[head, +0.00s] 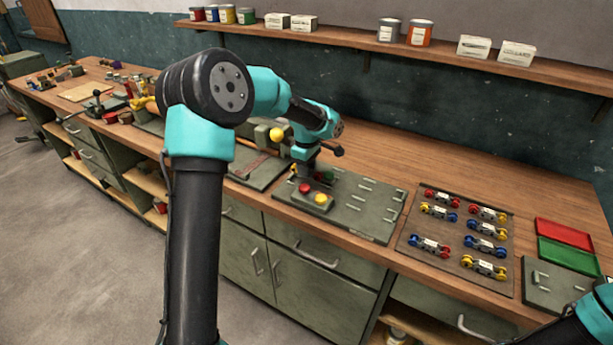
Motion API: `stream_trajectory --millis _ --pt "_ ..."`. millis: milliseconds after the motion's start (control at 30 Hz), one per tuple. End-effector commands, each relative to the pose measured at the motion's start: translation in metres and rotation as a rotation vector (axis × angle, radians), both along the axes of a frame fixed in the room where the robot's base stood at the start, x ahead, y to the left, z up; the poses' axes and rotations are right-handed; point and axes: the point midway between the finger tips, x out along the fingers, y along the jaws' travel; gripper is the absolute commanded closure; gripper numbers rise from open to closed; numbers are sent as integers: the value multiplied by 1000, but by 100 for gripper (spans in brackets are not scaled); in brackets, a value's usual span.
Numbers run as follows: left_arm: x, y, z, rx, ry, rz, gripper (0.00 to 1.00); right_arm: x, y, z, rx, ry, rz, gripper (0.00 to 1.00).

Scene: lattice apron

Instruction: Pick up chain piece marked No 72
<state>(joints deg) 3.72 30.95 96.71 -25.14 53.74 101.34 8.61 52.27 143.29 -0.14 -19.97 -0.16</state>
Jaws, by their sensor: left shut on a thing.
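My left gripper (308,176) points down over the grey-green plate (361,208) in the middle of the bench. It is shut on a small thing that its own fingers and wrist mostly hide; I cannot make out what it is. Just under and in front of it are a red knob (304,188) and a yellow knob (320,198). Several chain pieces with red, blue or yellow ends lie in two columns on the brown tray (408,243), such as a front right one (484,267). Their white labels are too small to read. My right gripper is out of view.
A red tray (565,233) and a green tray (568,255) lie at the right, beside another grey-green plate (545,284). Another flat plate (258,168) lies left of the gripper. A shelf (365,46) with tins and boxes runs above. The bench behind the chain pieces is clear.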

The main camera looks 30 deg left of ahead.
Motion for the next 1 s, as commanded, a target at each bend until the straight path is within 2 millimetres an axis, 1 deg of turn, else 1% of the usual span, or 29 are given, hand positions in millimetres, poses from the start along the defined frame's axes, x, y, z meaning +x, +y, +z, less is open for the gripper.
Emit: stream_trajectory --millis 33,200,300,367,500,1000 --pt "1 0 11 0 -5 -1 98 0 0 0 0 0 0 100" --pt "0 0 41 -1 -4 -1 98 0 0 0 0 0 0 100" --pt "0 0 53 0 -3 -1 98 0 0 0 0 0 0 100" --pt "0 0 57 0 -2 -1 98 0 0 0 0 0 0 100" --pt "0 0 61 0 -1 -1 98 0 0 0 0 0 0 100" --pt "1 -2 60 -1 -1 -1 98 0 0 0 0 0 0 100"
